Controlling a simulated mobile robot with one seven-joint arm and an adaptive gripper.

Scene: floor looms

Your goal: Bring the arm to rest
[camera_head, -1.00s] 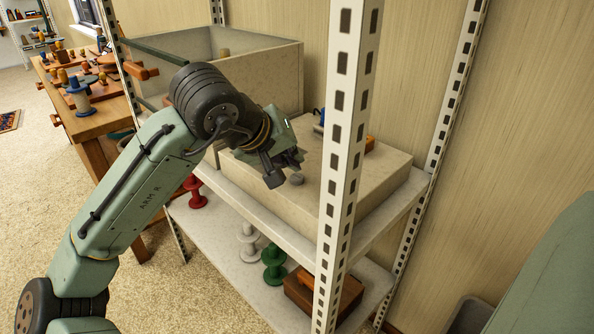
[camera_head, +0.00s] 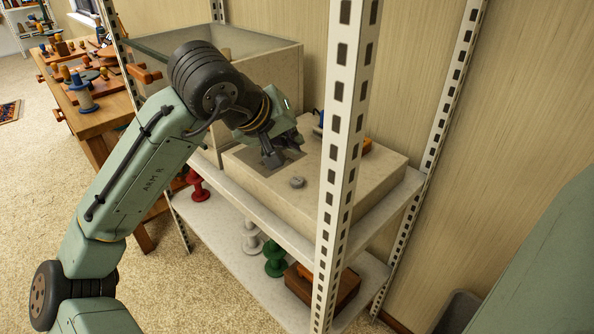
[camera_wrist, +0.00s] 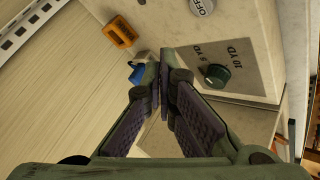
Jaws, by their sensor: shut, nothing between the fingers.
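My gripper (camera_head: 283,150) is shut and empty. It is above the beige box unit (camera_head: 345,180) on the upper shelf, to the upper left of a round grey button (camera_head: 297,183) and apart from it. In the wrist view the two fingers (camera_wrist: 160,75) meet in front of the unit's face. That face carries a white button marked OFF (camera_wrist: 202,5) and a dark green dial (camera_wrist: 216,76) on a grey plate marked 5 YD and 10 YD. My arm is bent and reaches from the lower left over the shelf.
A slotted white post (camera_head: 340,150) stands right of my gripper. A glass-topped bin (camera_head: 265,80) is behind it. The lower shelf (camera_head: 225,250) holds red, white and green spools and a brown box (camera_head: 330,290). A workbench (camera_head: 100,120) stands left; carpet there is open.

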